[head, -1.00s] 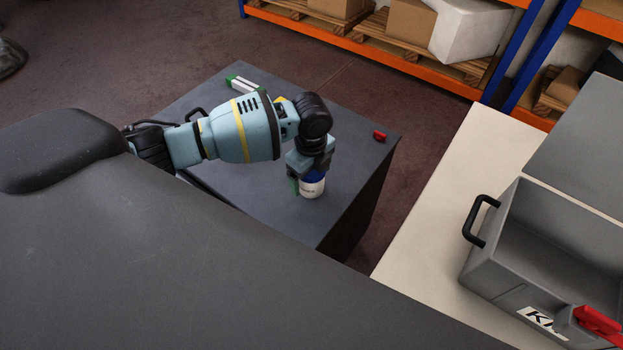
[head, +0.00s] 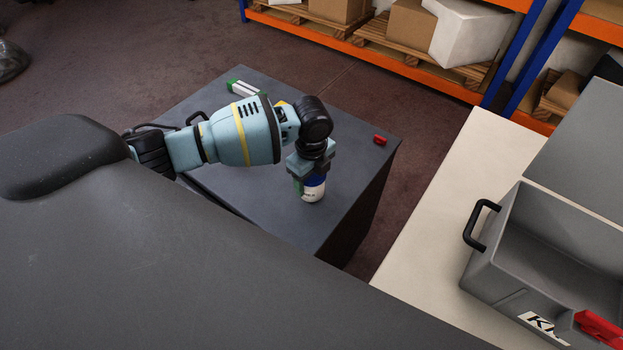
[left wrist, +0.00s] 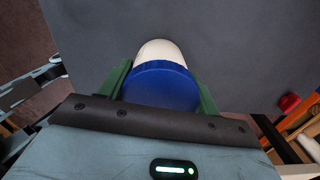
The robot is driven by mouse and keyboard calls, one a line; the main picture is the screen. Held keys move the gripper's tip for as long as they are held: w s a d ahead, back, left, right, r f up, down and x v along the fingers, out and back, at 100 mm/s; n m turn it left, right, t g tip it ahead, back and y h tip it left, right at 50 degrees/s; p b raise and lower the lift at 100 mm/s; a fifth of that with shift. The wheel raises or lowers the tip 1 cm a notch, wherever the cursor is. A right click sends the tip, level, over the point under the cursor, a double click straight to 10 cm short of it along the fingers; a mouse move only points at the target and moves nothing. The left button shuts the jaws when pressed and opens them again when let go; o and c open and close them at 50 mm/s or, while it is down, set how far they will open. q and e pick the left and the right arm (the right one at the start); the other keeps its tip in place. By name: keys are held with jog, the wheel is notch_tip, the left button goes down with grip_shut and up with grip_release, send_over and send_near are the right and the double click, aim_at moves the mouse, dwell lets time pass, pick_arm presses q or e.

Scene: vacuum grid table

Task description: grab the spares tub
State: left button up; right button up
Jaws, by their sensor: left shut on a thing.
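The spares tub is a small white tub (head: 312,194) with a blue lid, standing upright on the dark grey table (head: 250,205). My left gripper (head: 308,178) comes down over it from above and is shut on it. In the left wrist view the tub's blue lid (left wrist: 160,86) sits between the two green fingers (left wrist: 162,90), one on each side. The tub's label is mostly too small to read. My right gripper is not in view.
A small red object (head: 380,139) lies near the table's right corner. A green and white item (head: 243,88) lies at the back. A grey open case (head: 545,250) with a black handle stands on a pale bench (head: 425,225) at right. Shelving (head: 420,70) stands behind.

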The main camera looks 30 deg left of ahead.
pick_arm(q)
jog(key=shift+r, duration=1.8)
jog(key=s+a+r+p, duration=0.1)
jog(key=s+a, duration=0.3)
jog(key=s, duration=1.1)
jog(key=shift+s, duration=0.25)
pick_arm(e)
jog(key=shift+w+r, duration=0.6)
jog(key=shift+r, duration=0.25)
pick_arm(q)
jog(key=shift+r, duration=0.15)
